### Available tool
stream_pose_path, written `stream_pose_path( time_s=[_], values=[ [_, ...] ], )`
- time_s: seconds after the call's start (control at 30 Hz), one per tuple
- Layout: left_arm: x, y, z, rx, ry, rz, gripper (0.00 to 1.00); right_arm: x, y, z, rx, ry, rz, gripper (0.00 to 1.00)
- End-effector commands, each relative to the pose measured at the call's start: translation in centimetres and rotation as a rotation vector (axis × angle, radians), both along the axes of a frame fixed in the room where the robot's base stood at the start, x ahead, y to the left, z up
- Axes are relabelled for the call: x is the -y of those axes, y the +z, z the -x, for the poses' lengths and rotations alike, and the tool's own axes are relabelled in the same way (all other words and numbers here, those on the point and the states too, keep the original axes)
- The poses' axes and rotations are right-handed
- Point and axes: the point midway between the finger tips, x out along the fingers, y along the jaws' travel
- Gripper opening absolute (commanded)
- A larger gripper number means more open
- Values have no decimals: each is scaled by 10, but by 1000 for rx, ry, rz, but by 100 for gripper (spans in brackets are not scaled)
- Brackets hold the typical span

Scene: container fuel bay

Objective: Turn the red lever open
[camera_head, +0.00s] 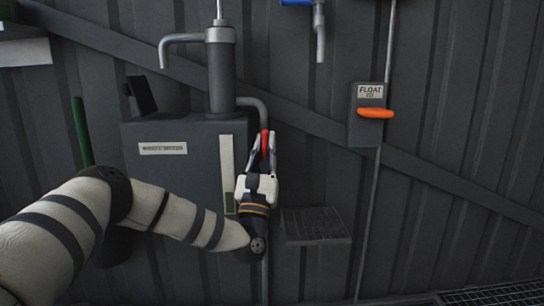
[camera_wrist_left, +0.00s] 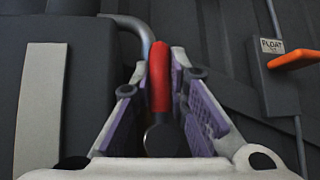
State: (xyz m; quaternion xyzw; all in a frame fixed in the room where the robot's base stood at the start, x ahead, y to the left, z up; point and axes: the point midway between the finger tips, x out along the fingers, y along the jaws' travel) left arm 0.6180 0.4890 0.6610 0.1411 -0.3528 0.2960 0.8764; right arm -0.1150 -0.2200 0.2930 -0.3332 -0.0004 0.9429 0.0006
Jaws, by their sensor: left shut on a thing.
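The red lever (camera_head: 264,142) is on the grey pipe at the right side of the dark tank, and it stands upright. My left gripper (camera_head: 263,150) comes up from below and is shut on the red lever, one finger on each side. In the left wrist view the red lever (camera_wrist_left: 159,75) stands between the two purple-padded fingers (camera_wrist_left: 160,105), with a dark round pivot at its lower end. My right gripper is in neither view.
The dark tank (camera_head: 180,185) with a label and a pump column (camera_head: 221,75) stands left of the lever. A box marked FLOAT (camera_head: 367,97) with an orange lever (camera_head: 375,113) is on the wall to the right. A small grated shelf (camera_head: 315,226) sits lower right.

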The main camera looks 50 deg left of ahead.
Motion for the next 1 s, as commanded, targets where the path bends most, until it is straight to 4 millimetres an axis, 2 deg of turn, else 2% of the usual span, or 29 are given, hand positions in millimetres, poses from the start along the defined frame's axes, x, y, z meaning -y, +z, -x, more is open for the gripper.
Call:
stream_pose_path(
  time_s=[0.67,0.7,0.77,0.8,1.0],
  values=[
    [-2,0,2,41,-1,38,0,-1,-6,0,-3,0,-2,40],
    [-2,0,2,41,-1,38,19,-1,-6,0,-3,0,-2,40],
    [-2,0,2,41,-1,37,33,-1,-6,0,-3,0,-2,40],
    [-2,0,2,41,0,38,36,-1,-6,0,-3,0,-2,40],
    [-3,0,2,42,4,36,36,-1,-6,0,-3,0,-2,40]
  ],
)
